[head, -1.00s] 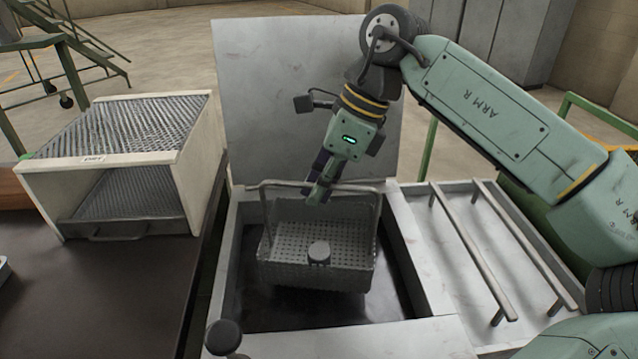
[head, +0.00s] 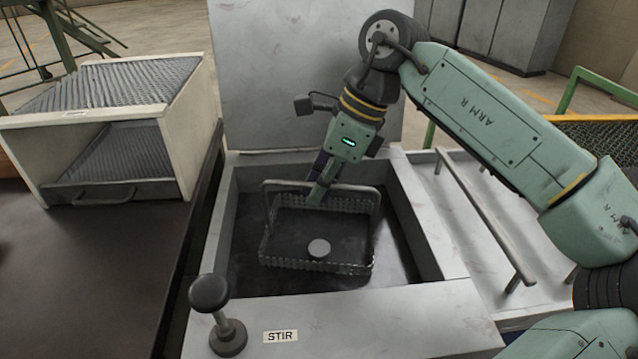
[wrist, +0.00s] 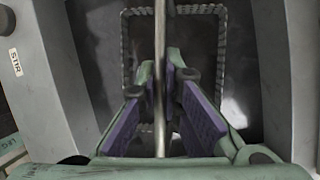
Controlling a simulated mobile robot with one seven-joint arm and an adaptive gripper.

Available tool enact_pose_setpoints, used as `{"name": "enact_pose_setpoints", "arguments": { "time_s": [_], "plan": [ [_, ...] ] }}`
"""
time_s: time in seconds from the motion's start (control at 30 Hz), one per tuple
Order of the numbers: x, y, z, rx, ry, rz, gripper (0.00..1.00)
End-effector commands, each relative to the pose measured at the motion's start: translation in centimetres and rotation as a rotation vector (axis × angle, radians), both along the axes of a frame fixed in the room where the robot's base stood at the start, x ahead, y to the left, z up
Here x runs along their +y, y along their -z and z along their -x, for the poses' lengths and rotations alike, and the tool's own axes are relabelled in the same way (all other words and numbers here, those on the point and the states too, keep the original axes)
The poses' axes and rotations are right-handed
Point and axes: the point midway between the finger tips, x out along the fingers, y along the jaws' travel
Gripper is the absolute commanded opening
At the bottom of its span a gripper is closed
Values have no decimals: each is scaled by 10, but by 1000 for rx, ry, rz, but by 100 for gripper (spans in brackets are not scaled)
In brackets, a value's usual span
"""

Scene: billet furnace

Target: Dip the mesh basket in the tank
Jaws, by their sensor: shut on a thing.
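The grey wire mesh basket (head: 318,268) is down inside the square tank (head: 450,240), with its walls mostly below the dark liquid (head: 290,285) and its rim showing at the surface. Its arched handle (head: 376,215) stands upright above the liquid. A round grey piece (head: 319,248) shows inside the basket. My gripper (head: 317,194) is shut on the handle's top bar from above. In the wrist view the bar (wrist: 160,30) runs between the purple-padded fingers (wrist: 165,85), with the basket rim (wrist: 126,50) below. The basket's bottom is hidden.
The tank's raised lid (head: 300,80) stands behind it. A black knob (head: 210,293) on a post and a STIR label (head: 281,336) are on the front edge. A rail (head: 485,215) runs along the right.

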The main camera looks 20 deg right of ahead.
Motion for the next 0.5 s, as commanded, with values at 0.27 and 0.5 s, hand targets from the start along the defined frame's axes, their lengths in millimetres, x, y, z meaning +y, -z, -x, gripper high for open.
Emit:
{"name": "enact_pose_setpoints", "arguments": {
  "time_s": [0.27,0.5],
  "plan": [
    [0,27,0,-3,0,-2,0],
    [0,48,0,-2,0,-1,0]
  ]
}}
